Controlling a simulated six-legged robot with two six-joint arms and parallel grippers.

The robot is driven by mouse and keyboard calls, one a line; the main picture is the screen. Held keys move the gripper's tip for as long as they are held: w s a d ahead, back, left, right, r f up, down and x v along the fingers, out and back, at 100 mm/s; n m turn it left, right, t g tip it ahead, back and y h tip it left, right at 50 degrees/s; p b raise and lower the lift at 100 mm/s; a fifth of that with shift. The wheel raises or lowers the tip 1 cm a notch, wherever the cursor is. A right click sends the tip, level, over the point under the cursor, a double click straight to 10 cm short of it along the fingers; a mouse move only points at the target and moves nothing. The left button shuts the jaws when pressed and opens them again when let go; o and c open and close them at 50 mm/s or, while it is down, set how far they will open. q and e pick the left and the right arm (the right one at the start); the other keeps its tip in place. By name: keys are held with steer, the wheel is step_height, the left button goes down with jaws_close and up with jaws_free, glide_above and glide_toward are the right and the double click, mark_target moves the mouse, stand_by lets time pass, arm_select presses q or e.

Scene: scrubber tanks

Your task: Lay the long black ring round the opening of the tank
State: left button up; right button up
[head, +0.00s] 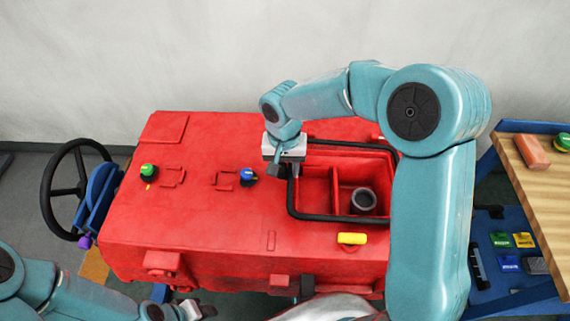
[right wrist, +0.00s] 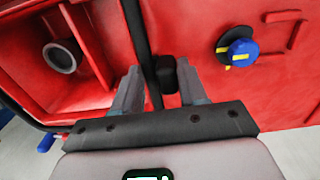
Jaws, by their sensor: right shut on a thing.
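The red tank (head: 215,215) has a rectangular opening at its right end, with a divider (head: 335,190) inside. The long black ring (head: 345,218) runs round the opening's near and left edges, and its far side shows behind; my right arm hides its right end. I cannot tell whether it lies flush. My right gripper (head: 286,172) is over the ring's left side. In the right wrist view its fingers (right wrist: 160,90) are shut on the ring's black grip block, beside the ring's bar (right wrist: 136,30). My left gripper (head: 202,309) is low at the bottom edge, its jaws unclear.
A grey round pipe (head: 363,201) stands inside the opening. Green (head: 148,171) and blue (head: 248,175) knobs and a yellow handle (head: 352,238) are on the tank top. A black handwheel (head: 76,190) is at left; a wooden bench (head: 540,180) is at right.

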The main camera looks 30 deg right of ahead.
steer(key=shift+a, duration=0.1)
steer(key=shift+f+b, duration=0.25)
steer(key=shift+b, duration=0.1)
stand_by(0.4)
steer(key=shift+f, duration=0.1)
